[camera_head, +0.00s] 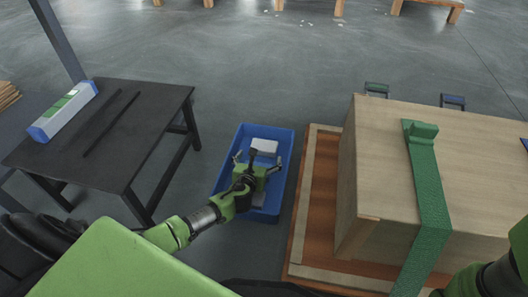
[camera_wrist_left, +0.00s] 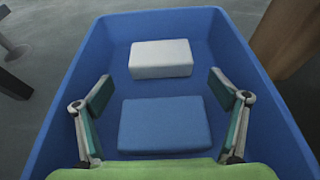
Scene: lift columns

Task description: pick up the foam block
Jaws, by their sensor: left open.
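A blue bin (camera_head: 229,163) stands on the floor, and its blue walls (camera_wrist_left: 70,85) surround my left gripper in the left wrist view. Inside lie a white block (camera_head: 264,146), at the far end (camera_wrist_left: 160,58), and a blue block (camera_wrist_left: 165,126) nearer to me. I cannot tell for sure which one is the foam block. My left gripper (camera_head: 258,160) reaches down into the bin. It is open and empty, its fingers (camera_wrist_left: 160,90) spread on both sides of the blue block, with the white block beyond the tips. My right gripper is out of view.
A black table (camera_head: 152,100) on the left bears a blue, white and green box (camera_head: 65,112) and a thin dark bar (camera_head: 110,125). A big wooden crate (camera_head: 378,150) with a green strap (camera_head: 430,190) stands close to the bin's right. Open floor lies beyond the bin.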

